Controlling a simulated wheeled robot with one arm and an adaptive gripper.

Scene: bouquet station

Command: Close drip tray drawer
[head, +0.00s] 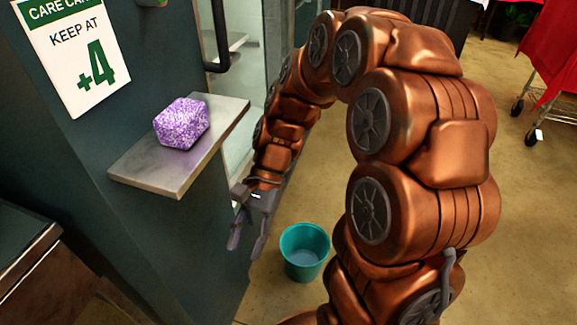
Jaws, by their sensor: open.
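A flat grey metal slab (150,172) juts out from the dark green cabinet front at the left. I cannot tell whether it is the drip tray drawer or a fixed shelf, and no other drawer is clearly visible. A purple speckled block (181,124) rests on top of it. My gripper (246,243) points down, open and empty, to the right of the slab and lower in the picture, close to the cabinet's edge. I cannot tell whether its fingers touch the cabinet. My arm hides part of the glass door and floor behind it.
A teal bucket (305,251) stands on the floor just right of my gripper. A dark door handle (219,40) and glass door are behind the slab. A wheeled rack with red cloth (549,50) is at the far right. Tan floor is clear between.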

